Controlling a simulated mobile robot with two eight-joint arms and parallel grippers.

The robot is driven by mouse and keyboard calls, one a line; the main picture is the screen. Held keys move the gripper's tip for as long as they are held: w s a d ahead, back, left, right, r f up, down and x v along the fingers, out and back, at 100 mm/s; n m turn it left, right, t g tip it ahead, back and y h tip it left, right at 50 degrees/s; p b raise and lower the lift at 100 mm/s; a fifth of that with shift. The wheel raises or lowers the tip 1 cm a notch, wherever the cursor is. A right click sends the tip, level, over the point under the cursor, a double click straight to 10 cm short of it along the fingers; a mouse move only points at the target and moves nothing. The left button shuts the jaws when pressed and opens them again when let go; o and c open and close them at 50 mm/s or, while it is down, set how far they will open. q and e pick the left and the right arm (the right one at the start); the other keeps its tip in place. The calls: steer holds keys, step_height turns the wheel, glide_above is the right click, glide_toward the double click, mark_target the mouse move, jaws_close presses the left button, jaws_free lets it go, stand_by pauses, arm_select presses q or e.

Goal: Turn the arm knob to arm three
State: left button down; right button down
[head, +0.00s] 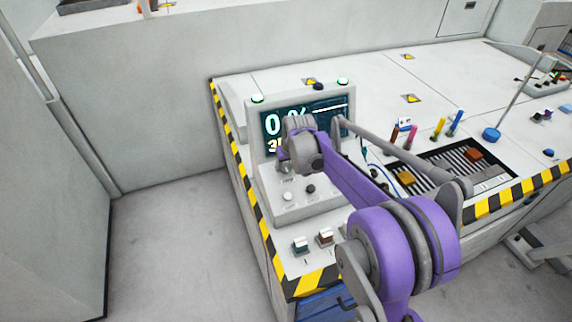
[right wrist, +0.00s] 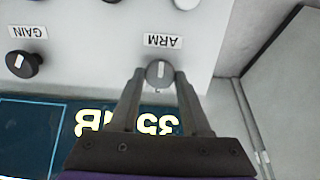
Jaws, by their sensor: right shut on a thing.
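The arm knob (right wrist: 158,73) is a small grey round knob with a pale pointer line, on the light panel beside its upside-down ARM label (right wrist: 163,41) in the right wrist view. My right gripper (right wrist: 160,76) has a finger on each side of the knob and is shut on it. The pointer line runs roughly up and down in that view. A small mark shows below the knob, too small to read. In the head view my right gripper (head: 284,163) is over the console's left side, and my wrist hides the knob. My left gripper is not in view.
A black GAIN knob (right wrist: 24,65) sits left of the arm knob in the wrist view. The display (head: 270,124) stands behind the panel, partly covered by my arm. Two switches (head: 301,245) are near the front edge. Coloured handles (head: 439,128) and a slotted tray lie right.

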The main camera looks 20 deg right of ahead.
steer(key=shift+m, duration=0.3)
steer(key=m, duration=0.4)
steer(key=m+b, duration=0.1)
steer(key=m, duration=0.4)
steer(key=shift+s+d, duration=0.1)
steer(key=m, duration=0.4)
steer(key=shift+m+b, duration=0.4)
steer(key=shift+m, duration=1.7)
steer(key=shift+c, duration=1.8)
jaws_free()
